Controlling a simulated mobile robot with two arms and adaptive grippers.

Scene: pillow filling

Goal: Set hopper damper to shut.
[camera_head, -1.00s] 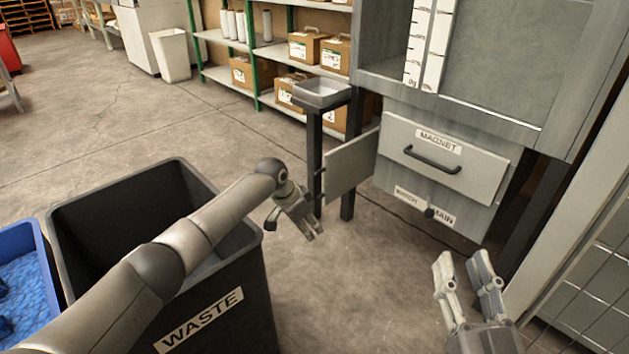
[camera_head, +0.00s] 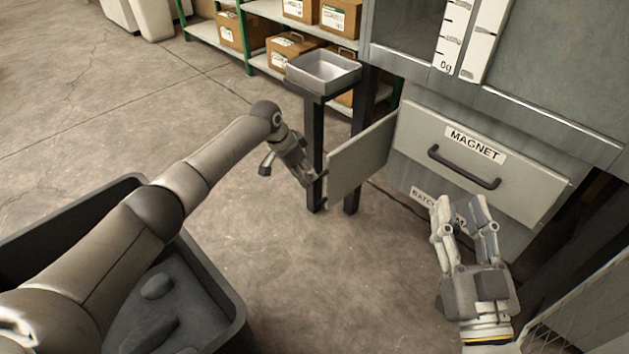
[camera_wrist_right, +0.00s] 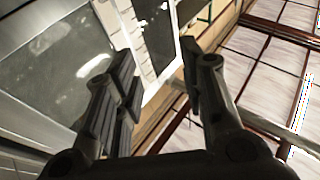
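The grey hopper cabinet (camera_head: 400,72) stands at the right, with a drawer front marked MAGNET (camera_head: 520,198) and a dark handle (camera_head: 463,167). Below it a label starting BATCH (camera_head: 422,197) is partly hidden behind my right gripper. A flat grey hinged panel (camera_head: 362,158) stands out at the cabinet's left. I cannot tell which part is the damper. My left gripper (camera_head: 312,184) is at the panel's lower left edge; contact and finger opening are unclear. My right gripper (camera_head: 460,208) is open and empty in front of the drawer; its spread fingers also show in the right wrist view (camera_wrist_right: 158,85).
A black bin (camera_head: 225,300) stands below my left arm. A small grey tray (camera_head: 322,72) sits on a dark post left of the panel. Green-framed shelves (camera_head: 265,62) with boxes are behind. The floor between the bin and cabinet is clear.

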